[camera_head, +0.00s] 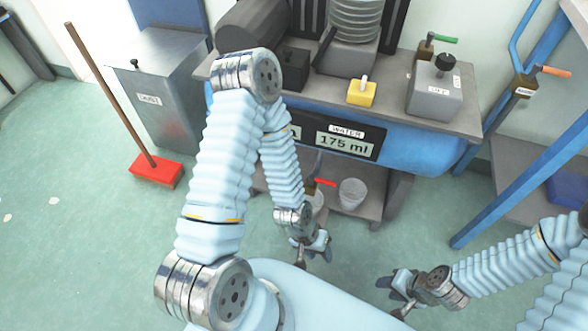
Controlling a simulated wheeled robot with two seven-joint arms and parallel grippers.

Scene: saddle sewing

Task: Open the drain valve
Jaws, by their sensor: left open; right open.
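A valve with a red lever (325,183) shows under the blue tank (425,150), above the lower shelf; it is probably the drain valve, though I read no label on it. Its lever points roughly sideways to the right, and its body is partly hidden by my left arm. A clear cup (351,193) stands to the right of it on the shelf. My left gripper (314,257) is open and empty, in front of the shelf and below the red lever in the picture, apart from it. My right gripper (393,293) is open and empty over the floor, further right.
The tank's display (346,141) reads "WATER 175 ml". Valves with a green lever (444,39) and an orange lever (553,71) are at the right. A yellow switch box (361,93) and a grey box (434,98) stand on the bench. A red broom (155,172) stands left.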

